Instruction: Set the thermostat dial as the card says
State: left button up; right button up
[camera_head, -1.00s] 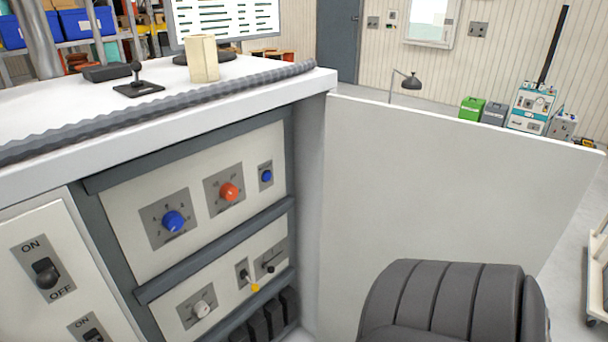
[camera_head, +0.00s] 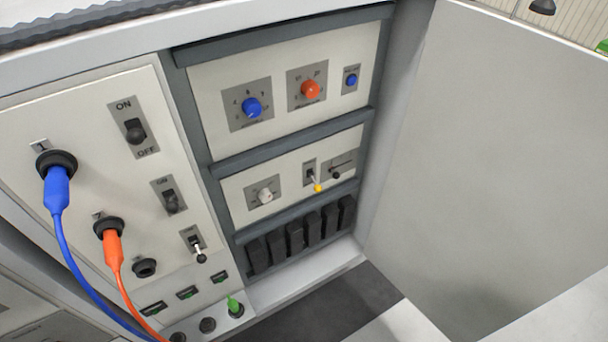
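Three round dials show on the open cabinet's cream panels: a blue dial (camera_head: 252,107) and an orange dial (camera_head: 310,90) on the upper panel, and a white dial (camera_head: 265,195) on the lower one. Each sits on a grey plate with scale marks. The lettering is too small to read, so I cannot tell which is the thermostat dial or its exact setting. No card is recognisable in view. Neither of my grippers is in view.
A blue button (camera_head: 351,80), a yellow-tipped lever (camera_head: 318,187) and a slider (camera_head: 336,174) neighbour the dials. Several black blocks (camera_head: 295,238) stand below. ON/OFF switches (camera_head: 136,132), a blue plug (camera_head: 57,185) and an orange plug (camera_head: 112,247) are left. A white panel (camera_head: 490,150) stands right.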

aim_at(265, 195)
jog(key=j+u, duration=0.15)
jog(key=u, duration=1.95)
jog(key=i+j+u, duration=0.4)
jog(key=i+j, duration=0.15)
jog(key=i, duration=0.05)
